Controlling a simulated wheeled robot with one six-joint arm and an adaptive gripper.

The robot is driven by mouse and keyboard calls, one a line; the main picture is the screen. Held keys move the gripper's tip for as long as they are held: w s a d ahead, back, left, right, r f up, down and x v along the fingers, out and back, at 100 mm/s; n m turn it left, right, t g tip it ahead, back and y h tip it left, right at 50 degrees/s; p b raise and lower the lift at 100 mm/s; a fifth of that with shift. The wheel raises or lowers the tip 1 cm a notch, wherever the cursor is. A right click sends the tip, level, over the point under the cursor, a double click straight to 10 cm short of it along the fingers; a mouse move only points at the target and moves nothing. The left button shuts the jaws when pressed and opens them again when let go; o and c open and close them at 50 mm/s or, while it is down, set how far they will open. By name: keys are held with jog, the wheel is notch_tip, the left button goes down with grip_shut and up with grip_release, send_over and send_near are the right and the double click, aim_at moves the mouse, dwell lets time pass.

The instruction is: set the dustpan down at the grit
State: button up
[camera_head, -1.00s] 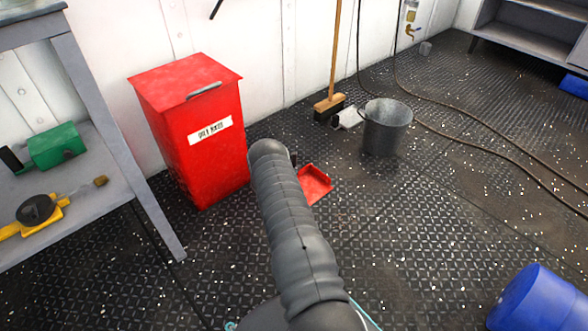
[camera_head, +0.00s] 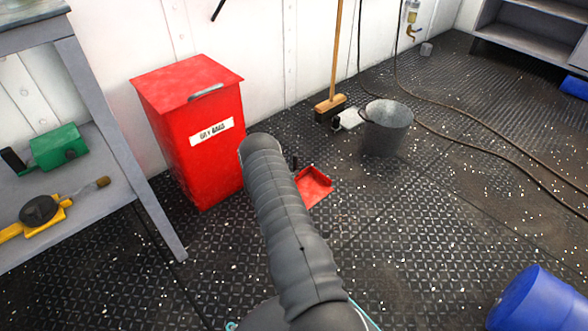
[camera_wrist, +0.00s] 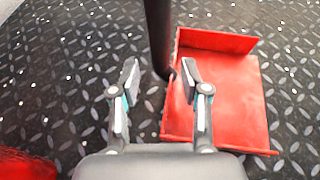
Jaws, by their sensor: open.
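The red dustpan (camera_head: 314,186) lies on the dark riveted deck, right of my arm in the head view. In the wrist view its red pan (camera_wrist: 225,100) fills the right side, and its dark handle (camera_wrist: 158,35) rises at the pan's left edge. My gripper (camera_wrist: 160,75) is open, with the handle's lower end between or just beyond its fingertips; I cannot tell the exact depth. The jaws are not closed on it. My gripper is hidden behind my arm in the head view. Pale grit (camera_head: 235,267) is scattered over the deck around the dustpan.
A red lidded bin (camera_head: 195,135) stands left of the dustpan. A metal bucket (camera_head: 386,130) and a broom (camera_head: 330,105) are behind it. A shelf bench (camera_head: 100,150) is at far left, a blue drum (camera_head: 540,300) at lower right. Hoses (camera_head: 480,150) cross the right deck.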

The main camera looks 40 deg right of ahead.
jog(key=v, duration=0.8)
notch_tip(320, 180, up, 21)
jog(key=s+a+m+g, duration=0.2)
jog(key=a+m+g, duration=0.1)
jog(key=m, duration=0.4)
jog(key=s+a+r+m+y, duration=0.2)
jog(key=s+a+r+m, duration=0.15)
jog(key=r, duration=0.35)
jog(key=s+a+r+m+y, duration=0.1)
jog(key=s+a+r+m, duration=0.15)
jog(key=s+r, duration=0.4)
jog(key=s+a+r+m+t+y, duration=0.2)
jog(key=s+a+r+m+y, duration=0.2)
jog(key=s+a+r, duration=0.3)
jog(key=s+a+r+m+t+y, duration=0.3)
jog(key=s+a+r, duration=0.4)
jog(key=s+a, duration=0.9)
jog(key=s+m+y, duration=0.1)
jog(key=s+y, duration=0.1)
jog(key=shift+s+r+y+p, duration=0.2)
jog(key=shift+s+y+p, duration=0.15)
jog(key=shift+s+y, duration=0.05)
